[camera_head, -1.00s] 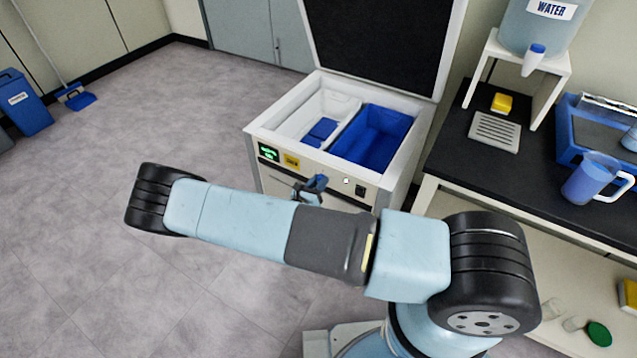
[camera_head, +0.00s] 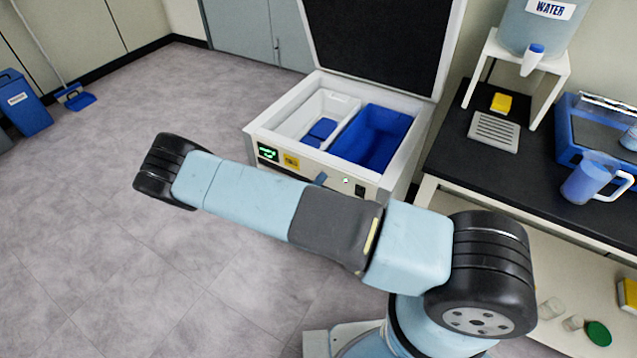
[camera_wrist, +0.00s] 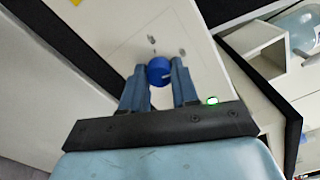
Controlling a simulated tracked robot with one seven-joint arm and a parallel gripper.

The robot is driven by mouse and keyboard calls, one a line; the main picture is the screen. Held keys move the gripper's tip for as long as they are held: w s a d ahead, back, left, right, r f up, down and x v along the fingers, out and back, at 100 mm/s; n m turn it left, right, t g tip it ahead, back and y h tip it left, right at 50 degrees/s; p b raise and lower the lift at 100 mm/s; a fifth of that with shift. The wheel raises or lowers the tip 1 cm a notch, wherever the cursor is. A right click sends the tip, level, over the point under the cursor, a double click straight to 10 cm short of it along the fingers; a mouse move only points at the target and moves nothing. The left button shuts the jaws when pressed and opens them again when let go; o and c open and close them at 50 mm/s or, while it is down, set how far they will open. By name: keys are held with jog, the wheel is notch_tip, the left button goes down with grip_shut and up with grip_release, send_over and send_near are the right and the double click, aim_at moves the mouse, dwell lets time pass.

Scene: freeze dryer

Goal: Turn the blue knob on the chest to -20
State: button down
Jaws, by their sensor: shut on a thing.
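The blue knob (camera_wrist: 159,71) is on the chest's front panel and shows in the wrist view between the two fingers of my gripper (camera_wrist: 160,80). The fingers are shut on it, one on each side. A pale pointer mark shows on the knob, but I cannot read an angle or number from it. The white chest (camera_head: 252,140) stands with its lid up in the head view. There my arm hides most of the front panel, the knob cannot be made out, and only a small blue piece shows above the arm.
A green display (camera_head: 268,151) and a yellow label (camera_head: 292,161) are on the chest's front. A black bench (camera_head: 455,150) stands close on its right, with a water tank (camera_head: 545,45) and a jug (camera_head: 592,178).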

jog(key=shift+a+f+n, duration=0.1)
jog(key=shift+n, duration=4.05)
jog(key=shift+a+n, duration=0.1)
jog(key=shift+n, duration=4.05)
jog(key=c, duration=0.8)
grip_release()
jog(key=shift+d, duration=0.1)
jog(key=shift+c, duration=0.2)
jog(key=v, duration=1.3)
jog(key=shift+s+a, duration=0.25)
jog(key=shift+s, duration=0.1)
